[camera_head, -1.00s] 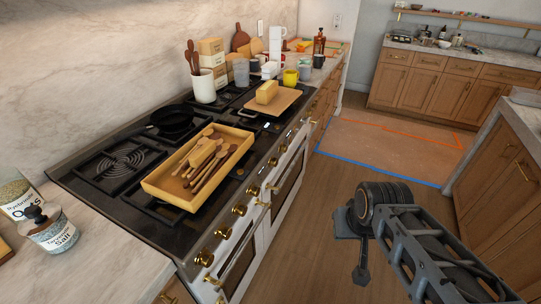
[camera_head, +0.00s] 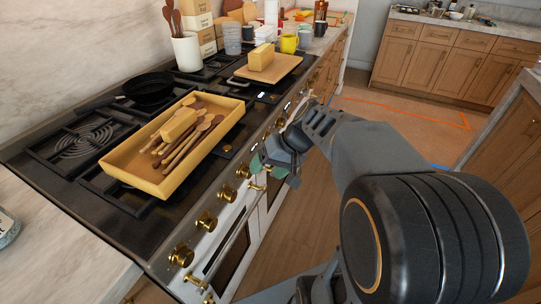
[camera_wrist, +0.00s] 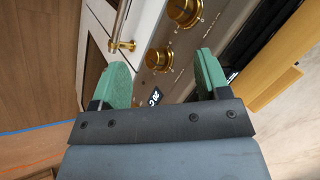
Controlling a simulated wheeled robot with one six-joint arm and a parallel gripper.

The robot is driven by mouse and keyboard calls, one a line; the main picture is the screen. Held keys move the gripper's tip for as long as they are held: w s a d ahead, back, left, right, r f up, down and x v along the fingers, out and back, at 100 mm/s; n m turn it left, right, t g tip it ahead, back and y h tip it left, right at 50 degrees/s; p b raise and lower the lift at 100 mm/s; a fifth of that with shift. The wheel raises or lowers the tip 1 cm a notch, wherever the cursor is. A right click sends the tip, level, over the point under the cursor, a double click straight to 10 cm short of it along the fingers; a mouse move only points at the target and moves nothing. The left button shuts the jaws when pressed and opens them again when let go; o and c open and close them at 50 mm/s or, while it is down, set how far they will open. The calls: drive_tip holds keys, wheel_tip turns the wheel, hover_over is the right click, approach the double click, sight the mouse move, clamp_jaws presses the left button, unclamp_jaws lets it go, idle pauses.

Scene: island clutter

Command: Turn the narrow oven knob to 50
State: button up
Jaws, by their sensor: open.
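The stove front (camera_head: 205,250) carries a row of gold knobs, among them knobs at the near end (camera_head: 181,256), (camera_head: 206,221), further along (camera_head: 228,193) and close to my gripper (camera_head: 243,171). My gripper (camera_head: 268,166) is in front of the panel, its green fingers apart and empty. In the wrist view one gold knob (camera_wrist: 158,60) lies in the gap between the fingertips (camera_wrist: 163,65), and another (camera_wrist: 184,12) is beyond. I cannot tell whether the fingers touch the knob. A small dark display (camera_wrist: 155,97) shows between the fingers. Knob markings are too small to read.
A wooden tray (camera_head: 222,135) with wooden utensils stands on the stove top, a black pan (camera_head: 148,88) behind it. A butter block (camera_head: 261,56) sits on a board (camera_head: 285,68). The floor to the right is clear.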

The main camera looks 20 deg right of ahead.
drive_tip(key=w+d+f+t+y+b, duration=0.2)
drive_tip(key=w+d+f+t+b, duration=0.25)
drive_tip(key=d, duration=0.25)
drive_tip(key=w+d+f+m+t+y+b, duration=0.1)
drive_tip(key=w+d+f+t+y+b, duration=0.1)
drive_tip(key=w+d+f+t+b, duration=0.25)
drive_tip(key=w+d+f+t+y+b, duration=0.2)
drive_tip(key=w+d+b, duration=0.25)
drive_tip(key=d, duration=0.45)
drive_tip(key=b+x, duration=0.2)
drive_tip(key=x, duration=1)
drive_tip(key=shift+s+a, duration=0.2)
drive_tip(key=shift+a, duration=0.3)
drive_tip(key=c, duration=0.9)
